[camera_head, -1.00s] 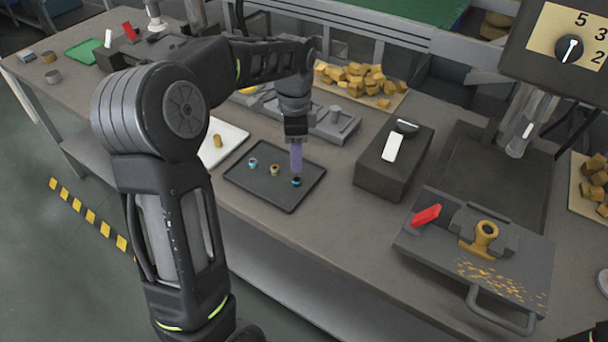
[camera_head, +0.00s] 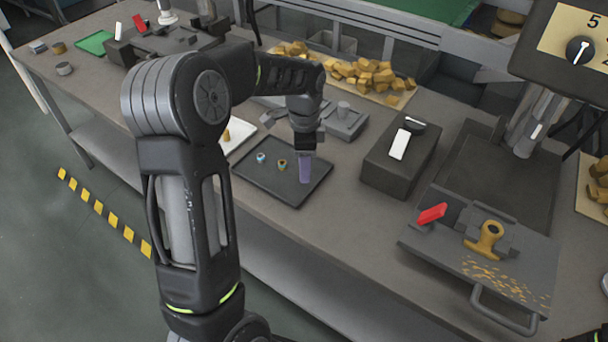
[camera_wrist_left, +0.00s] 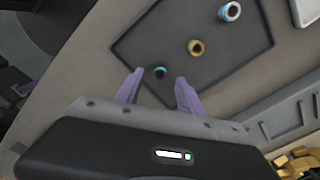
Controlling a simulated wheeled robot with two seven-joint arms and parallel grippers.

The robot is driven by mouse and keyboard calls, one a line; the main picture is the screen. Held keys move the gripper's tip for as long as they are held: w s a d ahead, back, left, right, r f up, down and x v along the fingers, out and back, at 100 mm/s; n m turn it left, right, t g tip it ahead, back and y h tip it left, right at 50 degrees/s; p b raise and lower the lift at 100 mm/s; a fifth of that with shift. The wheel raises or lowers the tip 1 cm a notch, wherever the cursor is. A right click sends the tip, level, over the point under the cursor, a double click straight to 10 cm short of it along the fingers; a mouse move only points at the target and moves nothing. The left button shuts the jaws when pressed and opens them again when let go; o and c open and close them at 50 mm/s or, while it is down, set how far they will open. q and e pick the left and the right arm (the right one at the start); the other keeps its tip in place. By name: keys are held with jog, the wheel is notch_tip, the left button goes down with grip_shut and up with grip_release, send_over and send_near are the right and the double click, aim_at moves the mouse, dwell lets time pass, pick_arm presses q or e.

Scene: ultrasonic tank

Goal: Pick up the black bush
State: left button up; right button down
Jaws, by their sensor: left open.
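The black bush (camera_wrist_left: 160,72), a small dark ring with a light-blue edge, lies on the dark tray (camera_head: 272,184) near its edge. In the wrist view it shows between the two purple fingers of my left gripper (camera_wrist_left: 160,78). The fingers stand apart, one on each side of it; I cannot tell whether they touch it. In the head view my left gripper (camera_head: 305,178) points down over the right part of the tray and hides the bush. A brass-coloured bush (camera_wrist_left: 196,47) and a white-and-blue bush (camera_wrist_left: 230,11) lie on the same tray. My right gripper is out of view.
A dark box with a white switch (camera_head: 400,146) stands right of the tray. A grey fixture (camera_head: 345,121) is behind it, and a white tray (camera_head: 238,138) with a brass piece is at its left. Brass blocks (camera_head: 365,75) lie further back.

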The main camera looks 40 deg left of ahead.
pick_arm(q)
notch_tip(320, 180, down, 2)
jog(key=shift+f, duration=0.25)
jog(key=shift+c, duration=0.3)
grip_shut()
dwell(0.4)
